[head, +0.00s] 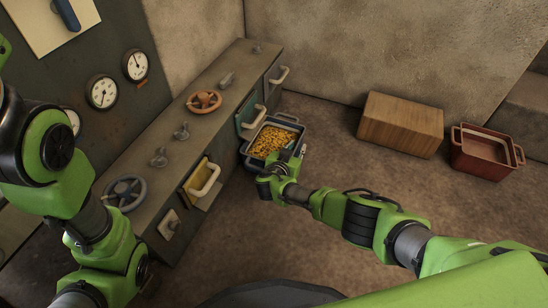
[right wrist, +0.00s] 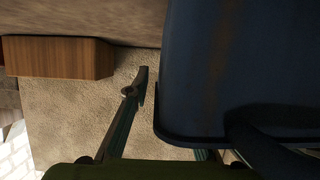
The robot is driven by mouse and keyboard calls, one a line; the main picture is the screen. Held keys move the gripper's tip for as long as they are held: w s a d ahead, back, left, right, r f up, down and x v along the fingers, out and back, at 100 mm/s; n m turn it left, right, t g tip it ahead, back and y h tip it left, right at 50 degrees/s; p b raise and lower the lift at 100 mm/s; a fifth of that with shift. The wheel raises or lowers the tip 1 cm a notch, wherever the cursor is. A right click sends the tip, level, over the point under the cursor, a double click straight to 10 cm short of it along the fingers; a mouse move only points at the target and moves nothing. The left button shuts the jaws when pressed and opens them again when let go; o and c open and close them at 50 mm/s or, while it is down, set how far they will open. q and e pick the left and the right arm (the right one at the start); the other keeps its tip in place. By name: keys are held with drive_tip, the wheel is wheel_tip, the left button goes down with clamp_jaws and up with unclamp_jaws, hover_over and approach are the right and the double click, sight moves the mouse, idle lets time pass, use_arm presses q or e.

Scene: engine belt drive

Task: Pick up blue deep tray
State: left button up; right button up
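The blue deep tray (head: 246,149) is on the floor beside the drawer bench in the head view, filled with small yellow pieces. My right gripper (head: 290,160) is at its near side, and the arm partly covers that side. In the right wrist view, the dark blue tray wall (right wrist: 235,65) fills the right, with a handle low down. My right gripper (right wrist: 165,115) has its fingers spread. One finger stands clear, left of the tray; the other is partly hidden by the tray's rim or handle. I cannot tell whether it touches. My left arm shows, but its gripper does not.
The bench (head: 155,130) with open drawers, knobs and hand wheels runs close along the tray's left. A wooden block (head: 401,124) and a red tray (head: 484,157) are on the floor to the right. Bare floor (head: 330,130) lies between the blue tray and the block.

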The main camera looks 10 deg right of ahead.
drive_tip(key=shift+w, duration=0.1)
clamp_jaws()
drive_tip(key=shift+w+r, duration=0.1)
drive_tip(key=shift+r, duration=0.1)
drive_tip(key=shift+f, duration=0.1)
